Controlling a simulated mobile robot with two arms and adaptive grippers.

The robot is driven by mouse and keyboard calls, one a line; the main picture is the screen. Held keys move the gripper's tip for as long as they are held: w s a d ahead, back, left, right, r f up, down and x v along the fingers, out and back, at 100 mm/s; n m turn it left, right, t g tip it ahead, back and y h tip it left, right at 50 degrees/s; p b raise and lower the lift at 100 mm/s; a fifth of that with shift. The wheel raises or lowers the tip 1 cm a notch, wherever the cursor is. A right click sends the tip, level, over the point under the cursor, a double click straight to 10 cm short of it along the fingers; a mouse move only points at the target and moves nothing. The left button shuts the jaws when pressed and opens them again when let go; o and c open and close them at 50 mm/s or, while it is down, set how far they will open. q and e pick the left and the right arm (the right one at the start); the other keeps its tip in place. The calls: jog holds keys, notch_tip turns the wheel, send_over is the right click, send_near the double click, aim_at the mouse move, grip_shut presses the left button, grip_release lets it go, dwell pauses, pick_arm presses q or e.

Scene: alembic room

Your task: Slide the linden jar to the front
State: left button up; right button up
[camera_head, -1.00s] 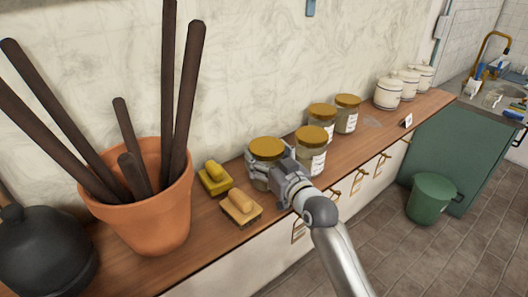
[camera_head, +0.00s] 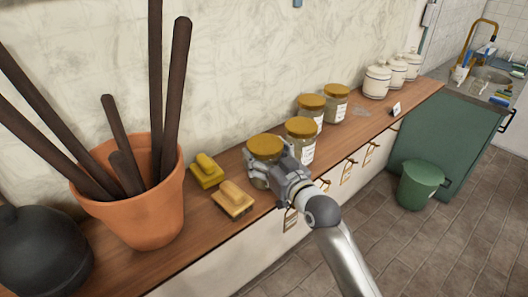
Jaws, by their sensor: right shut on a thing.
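Several glass jars with gold lids stand on the wooden counter. The nearest jar (camera_head: 265,148) is in the grasp of my right gripper (camera_head: 268,172), whose fingers are around its body below the lid. This jar stands upright, and its label is hidden by the gripper. Another jar (camera_head: 301,141) stands just to its right with a white label, and two more, a jar (camera_head: 312,107) and a jar (camera_head: 336,104), stand behind. The label writing is too small to read, so I cannot tell which jar is linden. My left gripper is not in view.
Two yellow-handled brushes, one (camera_head: 206,171) at the back and one (camera_head: 232,199) in front, lie left of the held jar. A terracotta pot (camera_head: 140,212) with dark rods stands farther left. White canisters (camera_head: 377,81) and a small card (camera_head: 396,108) are at the right.

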jog(key=o, duration=1.3)
jog(key=shift+c, duration=0.2)
